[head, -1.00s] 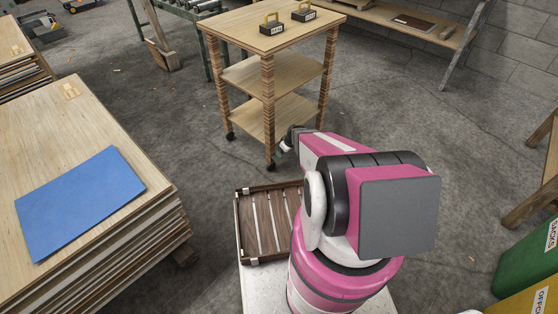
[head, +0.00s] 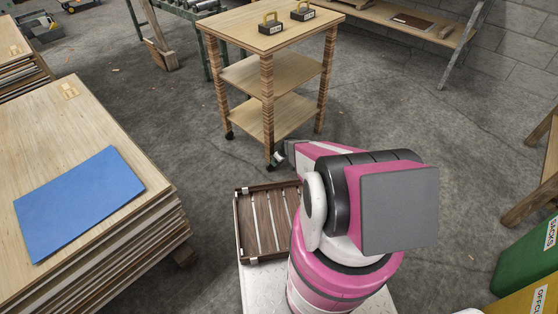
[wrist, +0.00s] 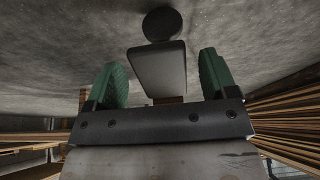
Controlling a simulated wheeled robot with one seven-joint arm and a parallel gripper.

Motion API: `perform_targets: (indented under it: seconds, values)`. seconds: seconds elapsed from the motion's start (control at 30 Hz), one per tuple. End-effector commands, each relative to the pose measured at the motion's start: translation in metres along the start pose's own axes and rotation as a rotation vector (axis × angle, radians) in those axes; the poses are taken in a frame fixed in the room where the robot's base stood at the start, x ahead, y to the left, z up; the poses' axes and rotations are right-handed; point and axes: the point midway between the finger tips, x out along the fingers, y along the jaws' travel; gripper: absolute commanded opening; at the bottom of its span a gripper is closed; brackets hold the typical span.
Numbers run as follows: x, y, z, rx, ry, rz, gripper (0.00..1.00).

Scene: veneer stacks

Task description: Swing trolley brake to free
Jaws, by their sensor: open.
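The wooden trolley (head: 285,75) stands upright on black casters, with two shelves below its top. My gripper (head: 277,159) is low at its front caster (head: 268,167), partly hidden behind my own arm. In the wrist view my gripper (wrist: 162,85) is open, its two green pads standing apart. A grey flat tab (wrist: 158,68), which looks like the brake lever, lies in line with the gap between the pads, with clear space on both sides. A round black wheel (wrist: 162,23) shows beyond it. I cannot tell the brake's setting.
Two dark weights with yellow handles (head: 271,25) sit on the trolley top. A veneer stack with a blue sheet (head: 78,200) stands at left. A slatted wooden tray (head: 238,228) lies beside my arm. A green bin (head: 525,258) is at right. Floor right of the trolley is clear.

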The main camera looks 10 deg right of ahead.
Motion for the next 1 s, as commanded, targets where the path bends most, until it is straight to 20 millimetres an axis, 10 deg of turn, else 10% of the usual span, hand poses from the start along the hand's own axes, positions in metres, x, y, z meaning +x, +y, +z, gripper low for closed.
perform_targets:
  seconds: [0.27, 0.5, 1.0]
  values:
    - [0.002, 0.0, 0.0, 0.0, 0.0, 0.0, 0.79]
    - [0.002, 0.0, 0.0, 0.0, 0.0, 0.0, 0.1]
    - [-0.007, -0.001, -0.007, -0.005, -0.228, -0.004, 0.1]
